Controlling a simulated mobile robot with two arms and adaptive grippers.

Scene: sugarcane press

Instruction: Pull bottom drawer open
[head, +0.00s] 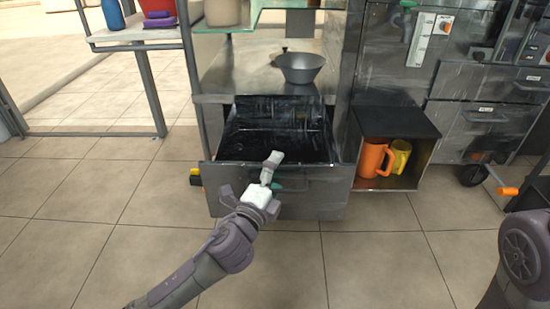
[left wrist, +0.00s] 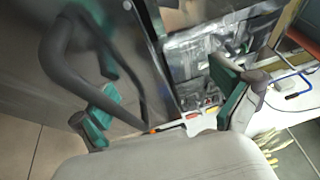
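The bottom drawer (head: 320,185) is pulled out from the steel cabinet, and its dark, empty-looking interior shows in the head view. My left gripper (head: 266,180) is at the drawer's front, over the handle area, and hides part of it. In the left wrist view, the dark curved handle (left wrist: 75,75) runs along the steel drawer front, beside the left finger and partly into the gap. The green-padded fingers of my left gripper (left wrist: 165,105) are spread wide, not closed on the handle. Whether a finger touches it, I cannot tell. My right gripper is in neither view.
A grey bowl (head: 300,67) sits on the shelf above the drawer. Right of the drawer, an open compartment (head: 410,121) holds an orange mug (head: 373,158) and a yellow mug (head: 400,156). Tiled floor (head: 370,260) in front is clear.

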